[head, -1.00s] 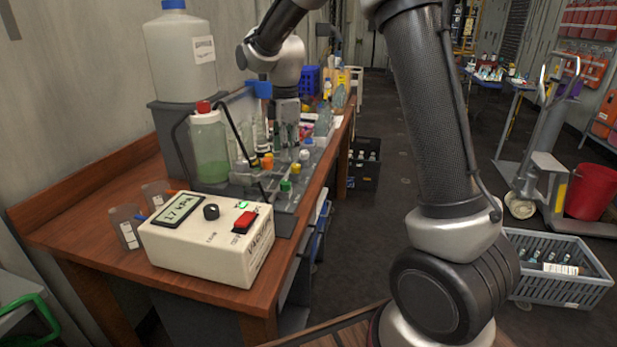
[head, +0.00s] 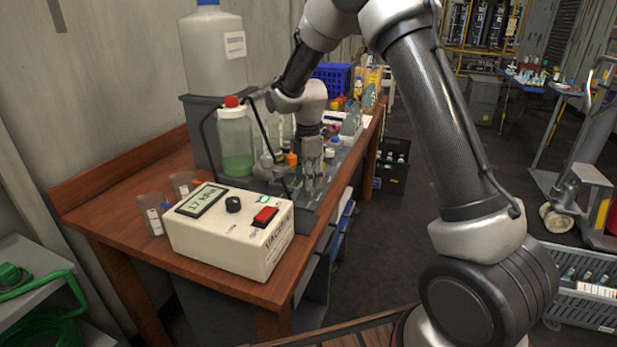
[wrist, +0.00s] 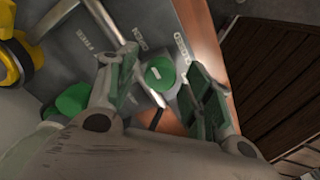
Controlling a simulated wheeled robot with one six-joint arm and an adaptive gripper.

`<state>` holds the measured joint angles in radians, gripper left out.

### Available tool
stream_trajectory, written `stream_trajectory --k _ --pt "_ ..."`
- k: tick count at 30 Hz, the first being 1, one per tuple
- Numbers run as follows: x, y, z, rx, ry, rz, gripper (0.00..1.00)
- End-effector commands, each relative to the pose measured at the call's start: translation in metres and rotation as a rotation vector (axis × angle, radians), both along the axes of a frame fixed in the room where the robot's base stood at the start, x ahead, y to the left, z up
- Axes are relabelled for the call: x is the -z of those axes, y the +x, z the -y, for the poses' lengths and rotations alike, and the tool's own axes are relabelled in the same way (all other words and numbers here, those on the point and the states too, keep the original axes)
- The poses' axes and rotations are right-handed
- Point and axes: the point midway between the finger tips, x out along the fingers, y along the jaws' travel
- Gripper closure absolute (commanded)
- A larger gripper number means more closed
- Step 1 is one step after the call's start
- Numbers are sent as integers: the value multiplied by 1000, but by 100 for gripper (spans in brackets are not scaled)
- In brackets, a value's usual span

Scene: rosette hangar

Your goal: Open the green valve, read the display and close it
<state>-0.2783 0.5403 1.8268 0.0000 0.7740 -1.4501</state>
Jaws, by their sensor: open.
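The green valve knob (wrist: 160,75) shows in the wrist view, with a white mark on its top. It stands between the two fingers of my open gripper (wrist: 161,82), with a gap visible on the right side. "OPEN" and "CLOSED" labels are printed on the grey panel (wrist: 75,38) around it. A second green part (wrist: 74,98) shows to the left, partly behind the left finger. In the head view my gripper (head: 312,170) is low over the bench panel and hides the green valve. The display (head: 201,201) on the white box (head: 225,246) reads 17 kPa.
A yellow part (wrist: 13,60) is at the left edge of the wrist view. A green-liquid bottle (head: 236,140), a large white jug (head: 214,55) and small beakers stand on the wooden bench (head: 110,210). A grey crate (head: 585,290) is on the floor at right.

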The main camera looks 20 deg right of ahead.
Motion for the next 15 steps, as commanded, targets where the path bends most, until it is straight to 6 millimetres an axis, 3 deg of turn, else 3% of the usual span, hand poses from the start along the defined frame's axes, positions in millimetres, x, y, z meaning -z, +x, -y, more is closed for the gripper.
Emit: stream_trajectory --k 2,10,15 --pt "0 0 0 0 0 0 49" --pt "0 0 0 0 0 0 96" --pt "0 0 0 5 0 0 96"
